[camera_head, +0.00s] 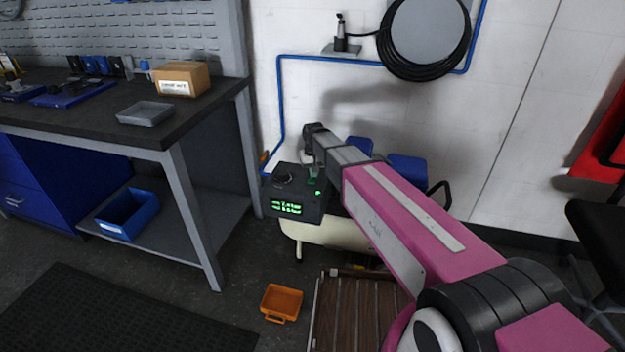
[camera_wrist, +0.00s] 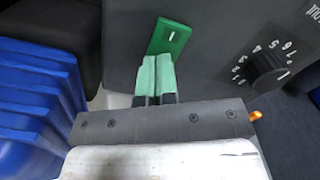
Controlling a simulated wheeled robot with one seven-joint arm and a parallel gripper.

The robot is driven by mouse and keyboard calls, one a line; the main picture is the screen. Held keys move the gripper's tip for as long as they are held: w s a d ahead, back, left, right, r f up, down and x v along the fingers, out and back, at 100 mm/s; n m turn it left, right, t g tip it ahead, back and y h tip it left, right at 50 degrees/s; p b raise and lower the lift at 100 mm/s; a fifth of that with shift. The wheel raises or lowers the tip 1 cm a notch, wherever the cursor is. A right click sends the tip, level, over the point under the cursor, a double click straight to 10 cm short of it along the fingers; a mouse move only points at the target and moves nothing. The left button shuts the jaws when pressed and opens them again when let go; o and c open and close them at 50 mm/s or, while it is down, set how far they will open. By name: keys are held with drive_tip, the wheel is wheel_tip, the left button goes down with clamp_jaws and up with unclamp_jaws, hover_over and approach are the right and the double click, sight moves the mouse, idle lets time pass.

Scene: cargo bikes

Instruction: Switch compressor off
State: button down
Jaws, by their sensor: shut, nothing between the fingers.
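The compressor's cream tank (camera_head: 318,232) stands by the wall, with a dark control box (camera_head: 292,214) on it and a lit green display. In the wrist view, the box face carries a green rocker switch (camera_wrist: 172,36) with a white line mark near its upper end. A black numbered knob (camera_wrist: 268,74) sits right of it. My gripper (camera_wrist: 155,62) is shut and empty, its pale green fingertips at the lower end of the switch. I cannot tell whether they touch it. In the head view, my gripper (camera_head: 314,172) is over the box, partly hidden by my arm.
A workbench (camera_head: 150,140) with a grey tray and cardboard box (camera_head: 182,78) stands left. Blue parts (camera_head: 406,169) of the compressor lie behind my arm. A hose reel (camera_head: 425,35) hangs above.

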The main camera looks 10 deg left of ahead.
idle(0.3)
drive_tip(key=shift+r, duration=3.4)
drive_tip(key=shift+s, duration=0.1)
